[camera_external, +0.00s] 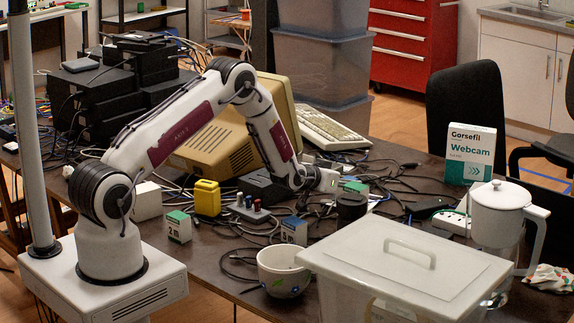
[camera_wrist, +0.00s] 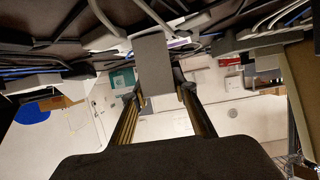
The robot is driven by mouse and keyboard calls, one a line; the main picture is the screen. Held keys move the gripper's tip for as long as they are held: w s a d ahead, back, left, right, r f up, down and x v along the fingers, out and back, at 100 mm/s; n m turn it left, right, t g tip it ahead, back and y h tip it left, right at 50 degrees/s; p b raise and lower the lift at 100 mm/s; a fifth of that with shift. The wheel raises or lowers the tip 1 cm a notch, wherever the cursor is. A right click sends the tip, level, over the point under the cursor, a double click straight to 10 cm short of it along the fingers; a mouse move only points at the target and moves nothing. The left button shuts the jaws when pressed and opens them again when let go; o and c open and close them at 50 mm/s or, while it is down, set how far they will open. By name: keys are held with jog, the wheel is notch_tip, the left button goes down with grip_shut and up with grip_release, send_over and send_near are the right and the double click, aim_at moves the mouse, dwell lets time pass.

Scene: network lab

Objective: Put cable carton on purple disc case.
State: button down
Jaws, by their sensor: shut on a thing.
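My gripper (camera_wrist: 155,88) is shut on a small box with a plain grey face, seemingly a cable carton (camera_wrist: 153,62), in the wrist view. In the external view the end of my arm (camera_external: 326,182) is low over the cluttered table; my fingertips and their load are hard to make out there. A green-and-white carton marked 2 m (camera_external: 179,227) stands at the left front, and a blue-and-white carton (camera_external: 293,231) stands behind the bowl. A green-topped item (camera_external: 355,187) shows right of my wrist. I cannot make out the purple disc case with certainty.
A white bowl (camera_external: 283,272) and a large lidded clear bin (camera_external: 400,262) fill the front. Loose cables cover much of the table.

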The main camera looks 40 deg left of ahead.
jog(key=shift+f, duration=0.1)
jog(key=c, duration=1.6)
grip_release()
jog(key=shift+v, duration=6.05)
